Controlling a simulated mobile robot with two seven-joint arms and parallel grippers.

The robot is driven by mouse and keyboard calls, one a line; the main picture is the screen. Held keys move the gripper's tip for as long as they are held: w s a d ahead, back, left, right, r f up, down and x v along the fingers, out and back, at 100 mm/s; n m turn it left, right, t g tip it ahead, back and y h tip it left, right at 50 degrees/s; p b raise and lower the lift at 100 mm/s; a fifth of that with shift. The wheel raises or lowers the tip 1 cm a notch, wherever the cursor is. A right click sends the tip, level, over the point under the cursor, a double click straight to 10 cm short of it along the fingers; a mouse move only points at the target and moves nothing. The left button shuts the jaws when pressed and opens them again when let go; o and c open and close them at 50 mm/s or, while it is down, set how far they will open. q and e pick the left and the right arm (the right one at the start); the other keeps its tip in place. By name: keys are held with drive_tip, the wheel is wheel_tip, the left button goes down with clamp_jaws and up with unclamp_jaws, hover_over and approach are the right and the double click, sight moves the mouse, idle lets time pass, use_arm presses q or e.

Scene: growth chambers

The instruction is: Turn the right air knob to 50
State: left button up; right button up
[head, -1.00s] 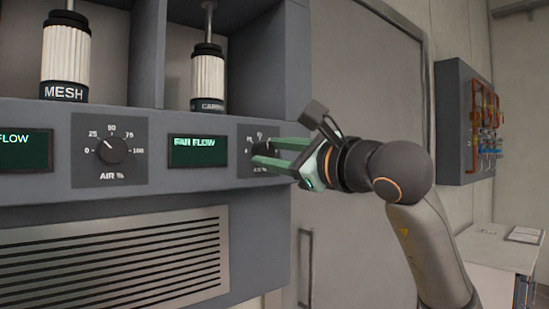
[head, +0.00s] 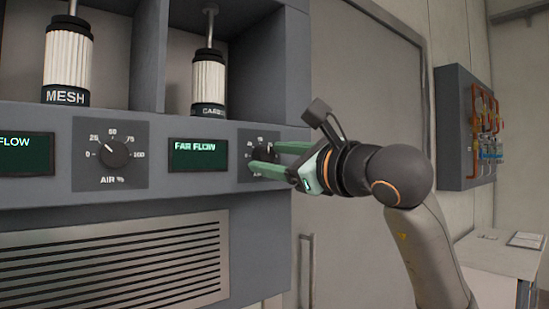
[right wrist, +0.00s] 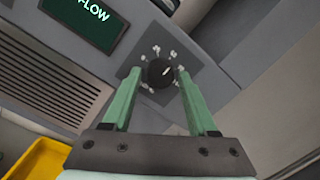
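The right air knob (right wrist: 159,72) is a round black dial with a white pointer mark on a dark scale plate, seen in the right wrist view. There the pointer aims up and to the right, but the scale numbers are too small to read. My right gripper (right wrist: 158,75) is open, with one green finger on each side of the knob. I cannot tell whether the fingers touch it. In the head view my right gripper (head: 262,158) hides much of this knob and its scale. My left gripper is not in view.
The left air knob (head: 113,153) has a clear scale from 0 to 100. A dark display (head: 198,154) reading "FAR FLOW" sits between the knobs. A vented grille (head: 115,265) is below. A yellow object (right wrist: 40,160) shows low in the wrist view.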

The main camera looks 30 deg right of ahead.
drive_tip(key=shift+o, duration=0.8)
use_arm(q)
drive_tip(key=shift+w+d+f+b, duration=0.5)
drive_tip(key=shift+b, duration=0.5)
use_arm(e)
drive_tip(key=s+d+f, duration=0.1)
drive_tip(key=s, duration=1.1)
drive_tip(key=shift+s, duration=0.25)
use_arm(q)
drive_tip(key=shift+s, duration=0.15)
use_arm(e)
drive_tip(key=shift+f, duration=0.1)
